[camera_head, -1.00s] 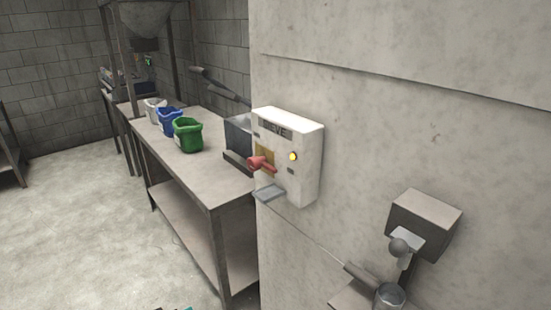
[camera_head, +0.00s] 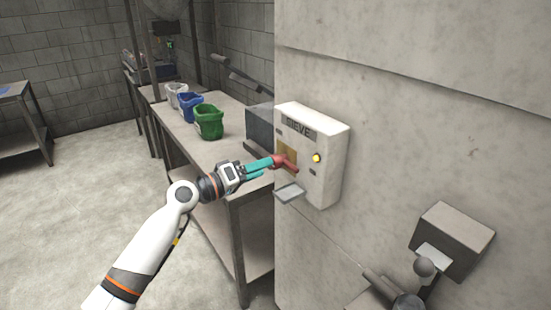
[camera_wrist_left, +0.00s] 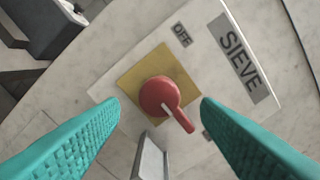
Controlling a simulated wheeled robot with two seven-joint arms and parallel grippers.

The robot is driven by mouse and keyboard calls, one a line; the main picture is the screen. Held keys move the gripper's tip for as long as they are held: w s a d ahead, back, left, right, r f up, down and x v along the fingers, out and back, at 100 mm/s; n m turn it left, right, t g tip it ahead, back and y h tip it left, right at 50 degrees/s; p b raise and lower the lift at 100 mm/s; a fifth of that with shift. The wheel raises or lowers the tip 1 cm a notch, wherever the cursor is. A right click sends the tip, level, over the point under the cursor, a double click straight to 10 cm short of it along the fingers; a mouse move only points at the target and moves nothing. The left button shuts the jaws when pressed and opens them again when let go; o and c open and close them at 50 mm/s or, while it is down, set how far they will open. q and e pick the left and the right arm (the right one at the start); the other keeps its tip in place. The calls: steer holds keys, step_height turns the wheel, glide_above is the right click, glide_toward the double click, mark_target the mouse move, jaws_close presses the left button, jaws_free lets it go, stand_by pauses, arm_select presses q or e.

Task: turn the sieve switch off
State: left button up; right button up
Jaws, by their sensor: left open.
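The white sieve switch box (camera_head: 322,150) is fixed to the wall and carries a SIEVE label and a lit yellow lamp (camera_head: 316,158). Its red rotary handle (camera_head: 285,163) sits on a yellow plate; the handle also shows in the left wrist view (camera_wrist_left: 160,97), its lever pointing away from the OFF label (camera_wrist_left: 181,34). My left gripper (camera_head: 268,167) is open, its teal fingers close in front of the handle. In the left wrist view the fingers (camera_wrist_left: 160,118) stand either side of the handle, with visible gaps. My right gripper is not in view.
A grey ledge (camera_head: 289,192) juts out below the handle. A metal table (camera_head: 185,118) with green (camera_head: 209,121), blue (camera_head: 190,107) and white (camera_head: 176,94) bags stands to the left. Another grey wall box (camera_head: 452,238) is at lower right.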

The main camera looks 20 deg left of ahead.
arm_select(q)
steer(key=p+x, duration=0.1)
steer(key=x, duration=0.4)
steer(key=shift+w, duration=0.1)
steer(key=c, duration=1)
